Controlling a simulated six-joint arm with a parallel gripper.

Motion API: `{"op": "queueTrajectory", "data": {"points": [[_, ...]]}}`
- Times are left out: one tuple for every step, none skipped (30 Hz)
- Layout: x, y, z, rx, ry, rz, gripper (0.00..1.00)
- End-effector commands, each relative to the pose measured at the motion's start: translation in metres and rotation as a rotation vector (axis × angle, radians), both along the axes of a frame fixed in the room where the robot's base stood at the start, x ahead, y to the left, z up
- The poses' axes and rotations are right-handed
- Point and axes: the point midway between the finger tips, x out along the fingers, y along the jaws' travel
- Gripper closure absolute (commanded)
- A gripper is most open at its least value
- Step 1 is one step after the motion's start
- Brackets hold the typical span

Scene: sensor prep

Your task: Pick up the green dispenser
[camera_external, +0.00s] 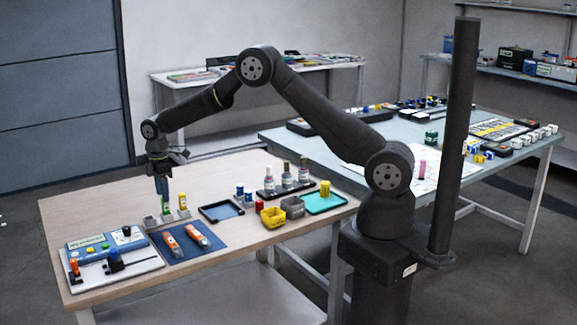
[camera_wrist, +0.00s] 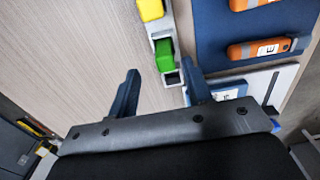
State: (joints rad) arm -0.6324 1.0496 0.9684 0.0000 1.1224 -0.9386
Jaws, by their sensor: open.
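My gripper (camera_external: 162,188) points down above the green dispenser in the external view. Its blue fingers (camera_wrist: 160,70) are apart with nothing held between them. The dispenser's lower part is hidden in the holder.
A blue mat (camera_external: 194,243) with two orange tools lies close in front of the holder. A blue control box (camera_external: 105,245) stands on a white board at left. A dark tray (camera_external: 221,212) lies to the right. Bare wood lies behind the holder.

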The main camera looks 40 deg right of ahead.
Motion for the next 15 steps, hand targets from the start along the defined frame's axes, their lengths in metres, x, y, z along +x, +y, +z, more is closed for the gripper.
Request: {"op": "queueTrajectory", "data": {"points": [[-0.001,0.000,-0.003,-0.001,0.001,0.000,0.55],[-0.002,0.000,-0.006,-0.001,0.002,0.000,0.55],[-0.003,-0.001,-0.010,-0.002,0.003,0.000,0.55],[-0.004,-0.001,-0.013,-0.002,0.003,0.000,0.55],[-0.005,-0.001,-0.018,-0.002,0.003,0.000,0.55],[-0.007,-0.002,-0.024,-0.003,0.004,0.000,0.55],[-0.008,-0.002,-0.029,-0.003,0.004,0.000,0.55],[-0.009,-0.002,-0.034,-0.002,0.003,0.001,0.55],[-0.008,-0.002,-0.040,-0.002,0.003,0.000,0.55],[-0.008,-0.002,-0.044,-0.002,0.003,0.000,0.55],[-0.008,-0.002,-0.047,-0.002,0.003,0.000,0.55],[-0.008,-0.002,-0.050,-0.001,0.002,0.000,0.55],[-0.008,-0.002,-0.051,-0.001,0.001,0.000,0.55],[-0.008,-0.002,-0.051,0.000,0.001,0.000,0.55],[-0.008,-0.002,-0.051,0.000,0.000,0.000,0.55]]}}
